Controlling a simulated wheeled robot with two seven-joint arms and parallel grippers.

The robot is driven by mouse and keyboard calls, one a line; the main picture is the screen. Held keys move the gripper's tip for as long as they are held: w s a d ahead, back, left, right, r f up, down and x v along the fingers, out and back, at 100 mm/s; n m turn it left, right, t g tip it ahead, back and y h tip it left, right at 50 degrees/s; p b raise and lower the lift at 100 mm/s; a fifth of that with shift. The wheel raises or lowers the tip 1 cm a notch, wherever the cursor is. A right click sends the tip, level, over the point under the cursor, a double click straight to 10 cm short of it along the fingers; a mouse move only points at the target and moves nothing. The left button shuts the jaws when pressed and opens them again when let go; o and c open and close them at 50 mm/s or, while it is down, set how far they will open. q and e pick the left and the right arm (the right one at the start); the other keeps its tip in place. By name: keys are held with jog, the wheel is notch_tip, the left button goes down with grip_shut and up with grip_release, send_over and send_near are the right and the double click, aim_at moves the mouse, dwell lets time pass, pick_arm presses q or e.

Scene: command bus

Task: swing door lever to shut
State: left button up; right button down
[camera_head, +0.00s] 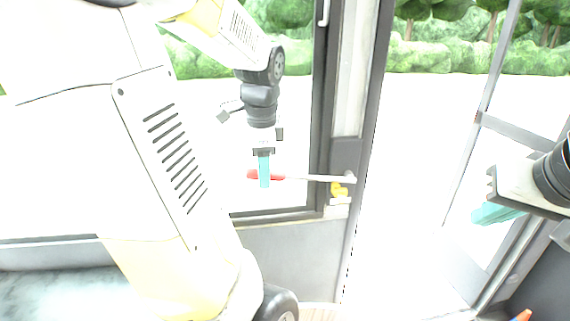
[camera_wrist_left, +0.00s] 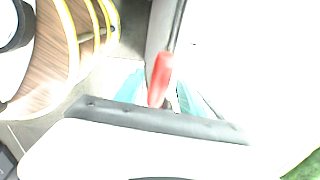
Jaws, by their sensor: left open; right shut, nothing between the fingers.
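The door lever (camera_head: 315,179) is a pale rod with a red grip (camera_head: 252,174), lying nearly level and reaching left from a pivot beside a yellow part (camera_head: 339,189) on the grey post. My left gripper (camera_head: 264,182) points down at the red grip, its teal fingers overlapping it in the head view. In the left wrist view the red grip (camera_wrist_left: 160,80) shows between the two spread teal fingers of my left gripper (camera_wrist_left: 158,92). Whether a finger touches it I cannot tell. My right gripper (camera_head: 490,214) is shut and empty at the right, far from the lever.
The grey door post (camera_head: 348,150) stands beside a window. A glazed, grey-framed door panel (camera_head: 490,125) is at the right, with a bright open gap between it and the post. A wooden surface with yellow edging (camera_wrist_left: 50,60) shows in the left wrist view.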

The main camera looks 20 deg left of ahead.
pick_arm(q)
grip_shut()
dwell(1.4)
